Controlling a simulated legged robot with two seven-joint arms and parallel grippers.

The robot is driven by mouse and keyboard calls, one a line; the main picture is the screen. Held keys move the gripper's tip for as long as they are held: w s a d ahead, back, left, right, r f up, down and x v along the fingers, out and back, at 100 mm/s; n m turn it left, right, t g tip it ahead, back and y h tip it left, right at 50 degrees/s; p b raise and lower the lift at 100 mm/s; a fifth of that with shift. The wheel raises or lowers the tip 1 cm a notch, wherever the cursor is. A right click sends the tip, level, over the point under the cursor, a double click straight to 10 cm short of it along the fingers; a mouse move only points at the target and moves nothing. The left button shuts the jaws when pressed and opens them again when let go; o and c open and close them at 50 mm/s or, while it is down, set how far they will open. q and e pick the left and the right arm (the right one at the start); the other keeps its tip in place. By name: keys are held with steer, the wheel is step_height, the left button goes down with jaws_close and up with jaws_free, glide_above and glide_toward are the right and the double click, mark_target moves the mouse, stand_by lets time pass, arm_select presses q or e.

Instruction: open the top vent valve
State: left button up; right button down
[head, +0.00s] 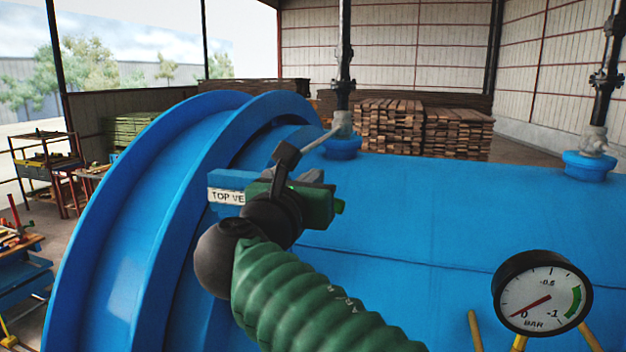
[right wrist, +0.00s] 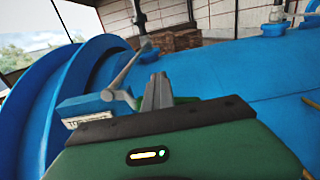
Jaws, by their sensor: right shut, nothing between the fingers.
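My left gripper is out of view.
The blue vessel (head: 440,215) fills the middle, with a raised flange (head: 130,215) at left. A pressure gauge (head: 542,292) stands at lower right. A second pipe valve (head: 594,140) is at far right. Wood stacks (head: 390,128) and a workbench (head: 22,262) are beyond.

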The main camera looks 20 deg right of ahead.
steer(key=c, duration=2.2)
jaws_free()
steer(key=shift+d, duration=0.3)
steer(key=c, duration=1.5)
jaws_free()
steer(key=shift+d+f, duration=0.1)
steer(key=shift+d, duration=0.3)
steer(key=o, duration=1)
steer(key=shift+a, duration=0.15)
steer(key=o, duration=0.5)
steer(key=shift+a, duration=0.2)
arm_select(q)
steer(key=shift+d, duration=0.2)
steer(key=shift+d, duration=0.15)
arm_select(e)
steer(key=shift+d, duration=0.1)
